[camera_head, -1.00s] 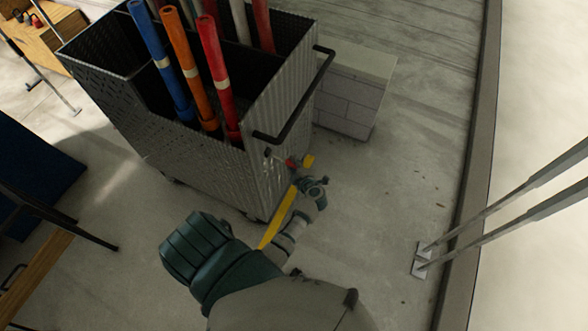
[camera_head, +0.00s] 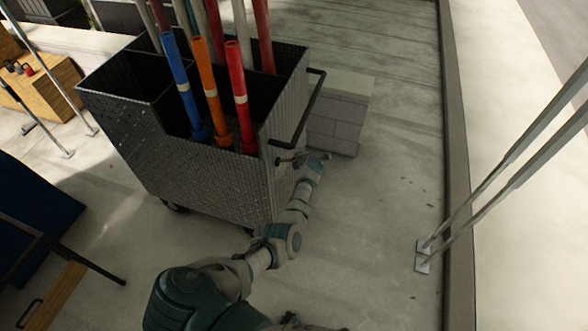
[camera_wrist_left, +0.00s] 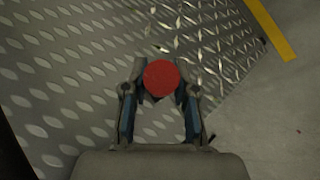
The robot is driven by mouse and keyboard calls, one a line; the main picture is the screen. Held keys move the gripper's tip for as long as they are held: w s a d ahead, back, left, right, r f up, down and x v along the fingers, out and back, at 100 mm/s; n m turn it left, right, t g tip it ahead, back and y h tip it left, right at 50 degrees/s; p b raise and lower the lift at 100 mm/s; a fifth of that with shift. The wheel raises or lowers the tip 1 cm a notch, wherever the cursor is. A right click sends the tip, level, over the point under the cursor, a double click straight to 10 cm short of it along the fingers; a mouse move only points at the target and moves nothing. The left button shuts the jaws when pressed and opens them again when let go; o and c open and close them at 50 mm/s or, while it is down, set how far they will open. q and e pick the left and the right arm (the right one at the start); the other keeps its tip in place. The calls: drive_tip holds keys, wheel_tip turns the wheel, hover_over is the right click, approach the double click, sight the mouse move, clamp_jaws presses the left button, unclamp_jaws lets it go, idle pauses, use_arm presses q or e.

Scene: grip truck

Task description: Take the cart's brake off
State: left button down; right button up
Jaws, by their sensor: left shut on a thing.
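The cart (camera_head: 210,180) is a grey diamond-plate box with a dark push handle (camera_head: 301,112) at its right end. Its plate wall also fills much of the left wrist view (camera_wrist_left: 70,85). A round red knob (camera_wrist_left: 161,77) sits between the fingers of my left gripper (camera_wrist_left: 160,88), which is shut on it. In the head view my left gripper (camera_head: 298,160) is at the cart's right end, below the handle, and the knob is hidden there. My right gripper is not in view.
Blue, orange and red tubes (camera_head: 239,100) stand in the cart. A grey block stack (camera_head: 335,125) is just behind its right end. A yellow strip (camera_wrist_left: 272,30) shows in the left wrist view.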

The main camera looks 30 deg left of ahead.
use_arm(q)
drive_tip(key=shift+d+f, duration=0.1)
drive_tip(key=shift+d, duration=0.3)
drive_tip(key=c, duration=1)
unclamp_jaws()
drive_tip(key=shift+o, duration=0.6)
drive_tip(key=shift+w+a, duration=0.1)
drive_tip(key=shift+a, duration=0.05)
drive_tip(key=v, duration=1.2)
drive_tip(key=shift+a, duration=0.1)
